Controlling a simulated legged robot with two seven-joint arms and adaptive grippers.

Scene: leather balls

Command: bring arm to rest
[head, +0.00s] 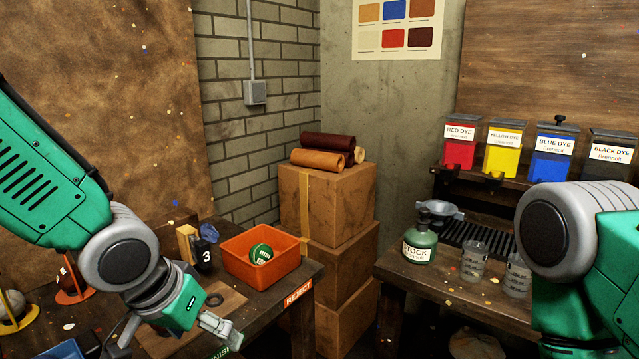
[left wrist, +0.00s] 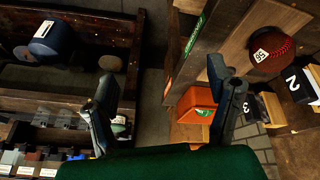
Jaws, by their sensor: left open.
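My left arm comes in from the left in the head view, and my left gripper (head: 176,329) hangs over the left workbench near its front edge. In the left wrist view its two fingers (left wrist: 165,103) are spread wide apart with nothing between them. A green ball (head: 261,254) sits in an orange bin (head: 290,272) at the back right of that bench, beyond the gripper. A dark red ball (left wrist: 272,50) with a white label shows in the left wrist view, beyond the right finger. My right arm shows at the right of the head view, but its gripper is out of frame.
A black marker with a 3 (head: 204,256) stands left of the bin. Stacked cardboard boxes (head: 330,205) fill the corner behind. A green stock bottle (head: 420,243) and clear cups (head: 475,260) stand on the right bench, below a row of dye containers (head: 504,148). A gap separates the benches.

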